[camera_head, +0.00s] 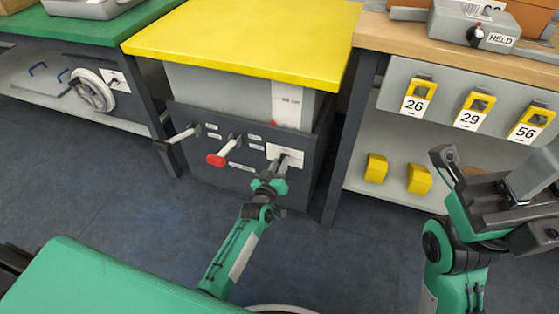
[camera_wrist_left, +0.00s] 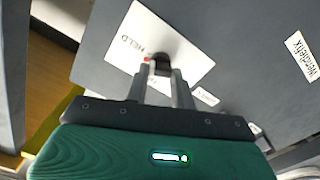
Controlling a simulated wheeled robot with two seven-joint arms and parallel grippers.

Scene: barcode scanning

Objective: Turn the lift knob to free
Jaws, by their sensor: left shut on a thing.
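The lift knob (camera_wrist_left: 161,62) is a small dark knob with a red mark on a white plate (camera_wrist_left: 150,30) lettered HELD, in the left wrist view. The red mark is beside the lettering. In the head view the white plate (camera_head: 290,152) is on the dark front panel (camera_head: 235,170) under the yellow-topped table. My left gripper (camera_head: 281,166) reaches that panel and hides the knob there. In the left wrist view its two fingers (camera_wrist_left: 160,80) are closed around the knob. My right gripper (camera_head: 488,178) is at the right, open and empty.
Yellow numbered holders (camera_head: 475,105) hang on the right bench. A box with another HELD label (camera_head: 499,40) stands on that bench. Blue floor (camera_head: 130,190) is open in front.

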